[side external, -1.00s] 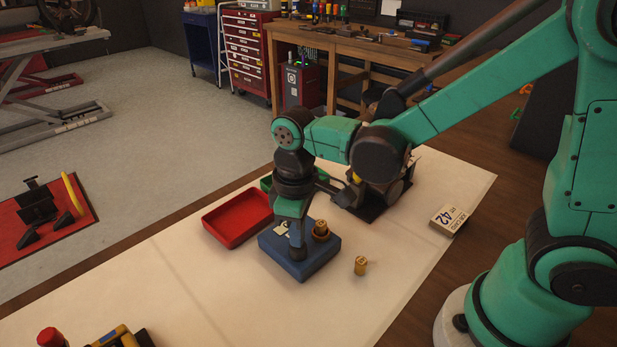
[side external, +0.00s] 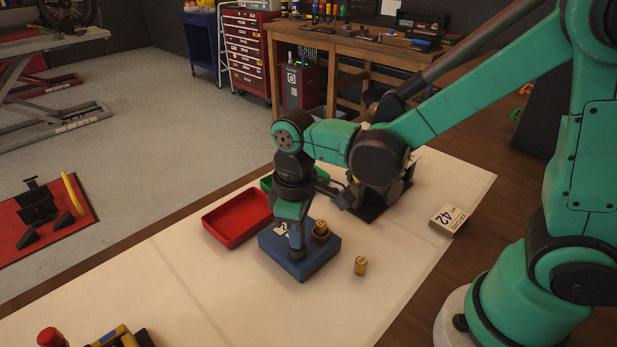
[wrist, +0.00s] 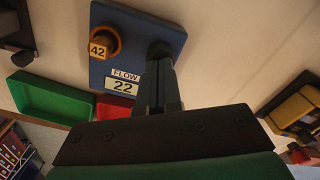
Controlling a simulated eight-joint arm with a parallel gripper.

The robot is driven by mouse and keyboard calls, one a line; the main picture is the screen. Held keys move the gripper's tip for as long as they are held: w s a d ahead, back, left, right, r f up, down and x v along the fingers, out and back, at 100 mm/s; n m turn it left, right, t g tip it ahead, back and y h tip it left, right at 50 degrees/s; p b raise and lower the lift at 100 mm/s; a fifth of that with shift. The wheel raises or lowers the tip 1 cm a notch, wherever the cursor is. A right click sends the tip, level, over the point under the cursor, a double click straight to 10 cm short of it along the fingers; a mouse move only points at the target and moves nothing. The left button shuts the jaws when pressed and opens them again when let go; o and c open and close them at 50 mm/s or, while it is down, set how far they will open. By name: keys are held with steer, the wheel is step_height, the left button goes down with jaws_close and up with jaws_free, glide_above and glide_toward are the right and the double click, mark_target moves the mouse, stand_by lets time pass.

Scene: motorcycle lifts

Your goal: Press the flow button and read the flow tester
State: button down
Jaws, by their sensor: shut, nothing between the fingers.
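The flow tester (side external: 300,267) is a blue box on the pale mat; it also shows in the wrist view (wrist: 180,42). Its panel is labelled FLOW, and the display (wrist: 121,87) reads 22. A brass piece marked 42 (wrist: 101,48) sits in a round brown seat on the box; it also shows in the side view (side external: 320,229). My gripper (side external: 297,252) is shut and empty, pointing down over the box. In the wrist view its fingertips (wrist: 161,60) are at a dark round button (wrist: 159,46), mostly hidden by them. I cannot tell whether they touch it.
A red tray (side external: 237,220) and a partly hidden green tray (wrist: 50,98) lie beside the tester. A loose brass piece (side external: 361,266) stands on the mat to its right. A card marked 42 (side external: 449,219) lies farther right. The front of the mat is mostly clear.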

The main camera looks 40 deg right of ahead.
steer(key=shift+r, duration=2.45)
steer(key=s+d+r+m+t, duration=0.2)
steer(key=d+r+m+t, duration=0.1)
steer(key=d+m+t, duration=0.3)
steer(key=shift+d+r+t, duration=0.2)
steer(key=shift+d+t, duration=0.4)
steer(key=shift+d, duration=0.4)
